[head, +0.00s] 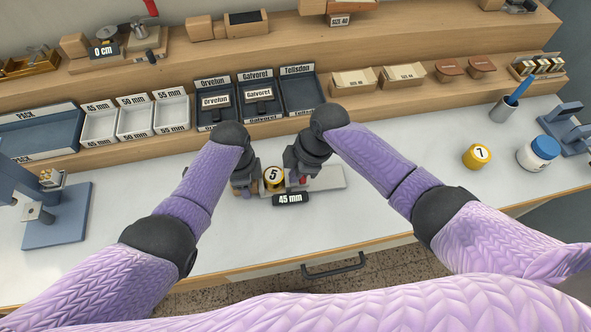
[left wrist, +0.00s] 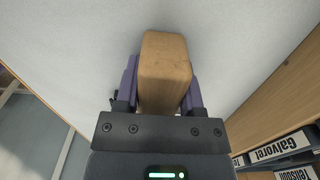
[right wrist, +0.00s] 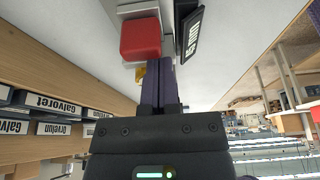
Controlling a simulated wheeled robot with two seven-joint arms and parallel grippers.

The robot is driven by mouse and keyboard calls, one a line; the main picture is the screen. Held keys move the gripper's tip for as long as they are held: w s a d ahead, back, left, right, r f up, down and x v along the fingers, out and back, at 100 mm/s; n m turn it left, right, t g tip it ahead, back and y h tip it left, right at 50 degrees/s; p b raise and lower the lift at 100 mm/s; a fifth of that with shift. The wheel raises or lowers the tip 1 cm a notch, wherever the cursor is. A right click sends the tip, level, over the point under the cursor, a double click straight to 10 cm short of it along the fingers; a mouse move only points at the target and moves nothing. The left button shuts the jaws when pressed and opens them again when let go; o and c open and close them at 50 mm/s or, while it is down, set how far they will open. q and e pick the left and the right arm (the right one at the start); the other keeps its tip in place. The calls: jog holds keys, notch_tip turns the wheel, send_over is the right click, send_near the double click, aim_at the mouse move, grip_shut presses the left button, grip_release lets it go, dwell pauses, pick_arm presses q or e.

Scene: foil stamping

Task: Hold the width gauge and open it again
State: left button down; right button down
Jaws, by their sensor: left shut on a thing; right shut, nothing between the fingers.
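The width gauge (head: 328,178) lies on the white bench in front of me, a pale metal bar with a black "45 mm" display (head: 291,198). A yellow roll marked 5 (head: 273,178) stands at it, between my two grippers. My left gripper (head: 244,189) is shut on the gauge's wooden block (left wrist: 165,68), at the left end. My right gripper (head: 297,184) is shut and empty at the right of the roll. In the right wrist view its closed fingers (right wrist: 160,82) are right by the gauge's red block (right wrist: 140,39); I cannot tell whether they touch it.
Black trays (head: 260,103) and white trays (head: 136,121) stand along the back. A blue press stand (head: 58,220) is at the left. A yellow roll marked 7 (head: 476,156) and a white jar (head: 537,153) stand at the right. Bench between gauge and roll 7 is clear.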

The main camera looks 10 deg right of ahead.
jog(key=shift+d, duration=1.35)
jog(key=v, duration=1)
jog(key=x, duration=1)
jog(key=shift+w+a, duration=0.2)
jog(key=shift+a, duration=0.1)
